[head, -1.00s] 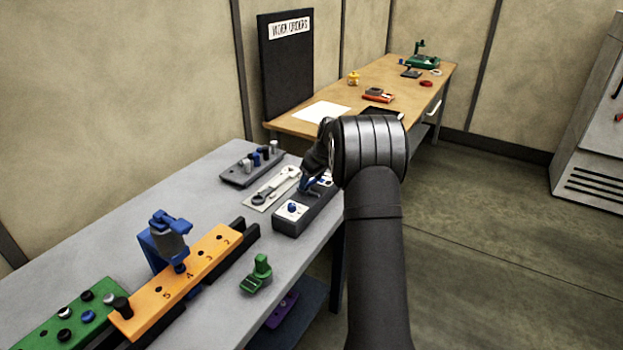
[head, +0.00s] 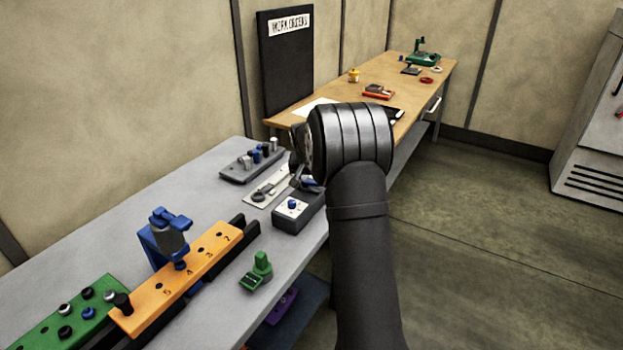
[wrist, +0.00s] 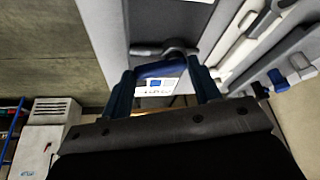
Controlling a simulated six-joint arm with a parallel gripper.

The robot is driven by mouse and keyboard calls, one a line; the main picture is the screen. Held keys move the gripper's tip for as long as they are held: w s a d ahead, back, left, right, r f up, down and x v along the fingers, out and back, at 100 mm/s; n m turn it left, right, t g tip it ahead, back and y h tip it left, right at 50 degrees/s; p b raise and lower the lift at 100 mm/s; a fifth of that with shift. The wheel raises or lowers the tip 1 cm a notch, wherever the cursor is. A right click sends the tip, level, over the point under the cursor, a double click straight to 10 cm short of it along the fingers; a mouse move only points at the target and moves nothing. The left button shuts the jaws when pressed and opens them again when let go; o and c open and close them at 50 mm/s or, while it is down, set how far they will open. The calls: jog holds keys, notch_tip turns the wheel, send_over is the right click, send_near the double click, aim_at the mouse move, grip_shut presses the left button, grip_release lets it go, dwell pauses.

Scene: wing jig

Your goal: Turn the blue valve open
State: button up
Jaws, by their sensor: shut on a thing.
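The blue valve handle (wrist: 160,69) lies between my two fingers in the wrist view, with a dark grey pivot piece just beyond it. My gripper (wrist: 164,80) is shut on this handle. In the head view only a bit of the blue handle (head: 309,183) shows at the far end of a dark grey valve box (head: 298,215). My gripper (head: 300,178) is over that end there, and my wrist hides the fingertips and much of the handle.
A small blue knob (head: 292,204) sits on the box's white plate. A wrench board (head: 264,193) and a grey peg rack (head: 250,166) lie close on the left. A green part (head: 258,273) and an orange numbered bar (head: 180,282) are nearer. The grey bench (head: 190,190) is clear toward the wall.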

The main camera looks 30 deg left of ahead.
jog(key=shift+s+a+m+h, duration=0.15)
jog(key=shift+m+h, duration=0.15)
jog(key=shift+m, duration=0.45)
jog(key=shift+s+d+m+h, duration=0.1)
jog(key=shift+m+h, duration=0.2)
jog(key=shift+m, duration=0.4)
jog(key=shift+s+a+m+h, duration=0.15)
jog(key=shift+m+h, duration=0.15)
jog(key=shift+m, duration=0.45)
jog(key=o, duration=1)
jog(key=shift+d, duration=0.1)
jog(key=v, duration=1.7)
jog(key=shift+s+r, duration=0.15)
jog(key=shift+s, duration=0.15)
jog(key=x, duration=1.7)
jog(key=shift+w, duration=0.3)
